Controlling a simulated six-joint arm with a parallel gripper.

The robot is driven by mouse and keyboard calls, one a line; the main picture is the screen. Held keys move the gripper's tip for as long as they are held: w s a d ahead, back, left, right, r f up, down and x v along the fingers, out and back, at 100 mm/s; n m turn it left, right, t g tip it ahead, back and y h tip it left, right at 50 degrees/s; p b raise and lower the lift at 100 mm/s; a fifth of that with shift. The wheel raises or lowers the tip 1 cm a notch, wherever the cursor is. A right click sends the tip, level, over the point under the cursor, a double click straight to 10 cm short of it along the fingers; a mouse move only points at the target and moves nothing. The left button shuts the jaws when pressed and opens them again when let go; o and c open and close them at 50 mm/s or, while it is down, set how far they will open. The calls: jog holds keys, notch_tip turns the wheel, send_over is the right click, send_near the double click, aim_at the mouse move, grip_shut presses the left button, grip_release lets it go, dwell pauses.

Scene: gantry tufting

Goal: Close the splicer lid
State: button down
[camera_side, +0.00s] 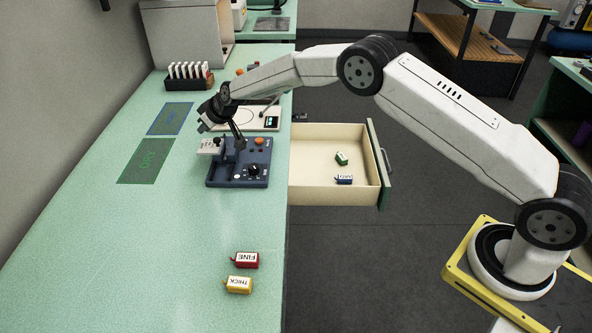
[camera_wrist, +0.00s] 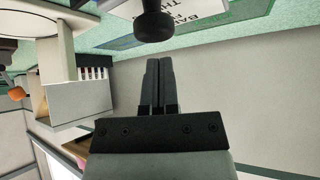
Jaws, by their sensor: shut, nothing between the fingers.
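The splicer (camera_side: 222,178) is a dark blue box on the green bench, with an orange button and a black dial on its right part. A pale grey lettered piece (camera_side: 211,146), which looks like its lid, sits at the upper left of the box; its exact angle is hard to tell. My gripper (camera_side: 239,144) reaches down over the back of the splicer, close to the right of the pale piece. In the wrist view, my gripper (camera_wrist: 159,62) is shut and empty. A black knob (camera_wrist: 154,24) and a white lettered surface (camera_wrist: 197,10) lie just beyond the fingertips. Contact cannot be told.
An open drawer (camera_side: 333,194) right of the splicer holds green and blue labelled pieces. Red FINE (camera_side: 245,260) and yellow THICK (camera_side: 238,285) pieces lie in front. A rack of white cards (camera_side: 190,75) and a device (camera_side: 260,120) stand behind. The bench's left front is clear.

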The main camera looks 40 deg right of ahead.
jog(key=shift+w+a, duration=0.1)
jog(key=shift+w, duration=0.1)
jog(key=shift+s+r, duration=0.35)
jog(key=shift+r, duration=0.15)
jog(key=v, duration=0.9)
jog(key=shift+w+f+n, duration=0.15)
jog(key=shift+n, duration=0.15)
jog(key=shift+w+n+g+y, duration=0.25)
jog(key=shift+n+g+y, duration=0.35)
jog(key=shift+n+y, duration=0.75)
